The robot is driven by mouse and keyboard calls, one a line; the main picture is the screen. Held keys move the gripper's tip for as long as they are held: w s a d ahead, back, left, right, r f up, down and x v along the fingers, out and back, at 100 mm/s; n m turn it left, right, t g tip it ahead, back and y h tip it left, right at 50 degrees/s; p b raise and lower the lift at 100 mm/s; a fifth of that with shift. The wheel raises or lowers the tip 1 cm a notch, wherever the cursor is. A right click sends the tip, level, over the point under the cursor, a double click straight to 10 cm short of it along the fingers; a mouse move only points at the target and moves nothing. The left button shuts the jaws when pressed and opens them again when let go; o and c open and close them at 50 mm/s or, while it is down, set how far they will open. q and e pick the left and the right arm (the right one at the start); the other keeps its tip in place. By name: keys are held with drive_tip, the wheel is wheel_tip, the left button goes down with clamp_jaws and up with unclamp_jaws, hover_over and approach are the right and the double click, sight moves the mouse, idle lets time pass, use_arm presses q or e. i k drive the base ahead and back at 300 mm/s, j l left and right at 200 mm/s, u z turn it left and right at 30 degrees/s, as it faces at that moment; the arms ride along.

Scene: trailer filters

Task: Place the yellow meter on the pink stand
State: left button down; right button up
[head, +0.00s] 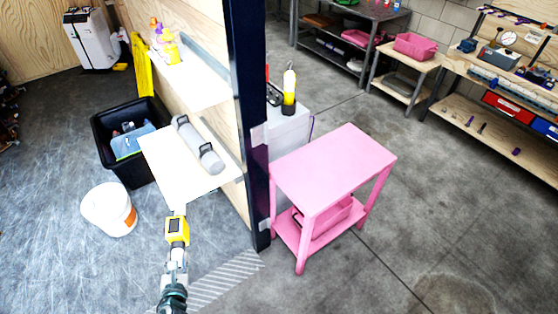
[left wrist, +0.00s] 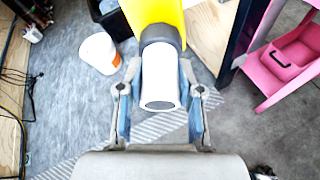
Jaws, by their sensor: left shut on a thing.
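The yellow meter (head: 177,230) is in my left gripper (head: 176,252), in front of the white shelf board in the head view. In the left wrist view the meter shows its yellow body (left wrist: 155,15) and a pale cylindrical end (left wrist: 160,85) between the two fingers of my left gripper (left wrist: 161,95), which is shut on it. The pink stand (head: 333,165) is to the right, past the dark post, with an empty top and a pink box on its lower shelf. Part of it shows at the right of the left wrist view (left wrist: 265,80). My right gripper is not in view.
A dark post (head: 250,120) at the wall's end stands between the meter and the stand. A white board (head: 160,165) holds a grey cylinder (head: 198,145). A white bucket (head: 108,209) and black bin (head: 105,125) are at left. Floor in front of the stand is clear.

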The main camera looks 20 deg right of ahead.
sight(337, 141)
drive_tip(key=z, duration=0.45)
drive_tip(key=l+z, duration=0.1)
drive_tip(key=z, duration=0.8)
drive_tip(key=l+z, duration=0.1)
drive_tip(key=z, duration=0.3)
drive_tip(key=i+l, duration=0.2)
drive_tip(key=i, duration=0.2)
drive_tip(key=i+l, duration=0.2)
drive_tip(key=i, duration=0.25)
drive_tip(key=i+l, duration=0.15)
drive_tip(key=i, duration=0.25)
drive_tip(key=i+l, duration=0.2)
drive_tip(key=i, duration=0.25)
drive_tip(key=i+u, duration=0.15)
drive_tip(key=u, duration=0.25)
drive_tip(key=i+u, duration=0.15)
drive_tip(key=u, duration=0.2)
